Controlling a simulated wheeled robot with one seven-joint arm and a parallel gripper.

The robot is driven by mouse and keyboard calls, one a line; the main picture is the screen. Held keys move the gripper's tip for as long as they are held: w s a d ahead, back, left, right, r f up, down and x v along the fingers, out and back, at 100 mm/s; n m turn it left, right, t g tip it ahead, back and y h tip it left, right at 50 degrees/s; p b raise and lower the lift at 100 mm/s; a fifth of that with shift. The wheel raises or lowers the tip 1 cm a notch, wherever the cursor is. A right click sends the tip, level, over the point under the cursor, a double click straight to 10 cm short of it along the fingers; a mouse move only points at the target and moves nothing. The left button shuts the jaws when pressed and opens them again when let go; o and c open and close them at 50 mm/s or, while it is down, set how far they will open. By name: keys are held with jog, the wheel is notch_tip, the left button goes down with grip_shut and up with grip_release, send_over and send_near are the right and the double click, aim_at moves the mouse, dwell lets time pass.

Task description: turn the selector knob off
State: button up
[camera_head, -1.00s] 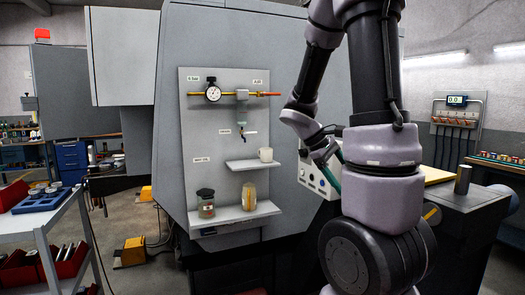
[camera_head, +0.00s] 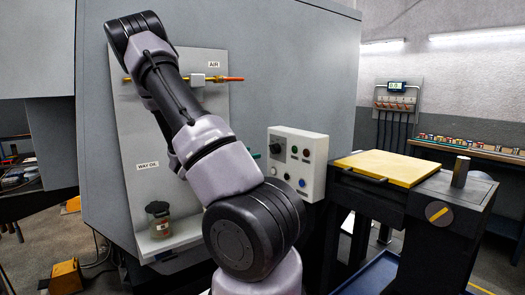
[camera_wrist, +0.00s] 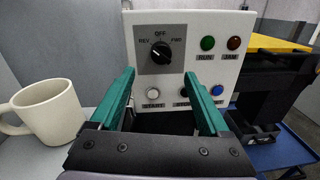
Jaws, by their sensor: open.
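The selector knob (camera_wrist: 161,52) is black and round, on a pale control box (camera_wrist: 205,55), with REV, OFF and FWD labels around it. I cannot tell surely which label its pointer faces. In the head view the knob (camera_head: 276,149) shows at the upper left of the box (camera_head: 315,170). My gripper (camera_wrist: 159,76) has two green fingers, spread apart and empty. In the wrist view the fingertips lie below the knob, left and right of it, apart from it. In the head view my arm hides most of the gripper.
The box also bears a green RUN light (camera_wrist: 208,43), a JAM light (camera_wrist: 233,43), a white START button (camera_wrist: 153,93) and a blue button (camera_wrist: 217,90). A white mug (camera_wrist: 47,110) stands left of my gripper. A yellow-topped bench (camera_head: 388,167) is right of the box.

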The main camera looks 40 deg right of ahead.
aim_at(270, 149)
jog(key=s+d, duration=0.1)
jog(key=d, duration=0.8)
jog(key=shift+s, duration=0.4)
grip_shut()
jog(key=m, duration=0.9)
jog(key=shift+r+m+y, duration=0.1)
jog(key=shift+m+y, duration=0.2)
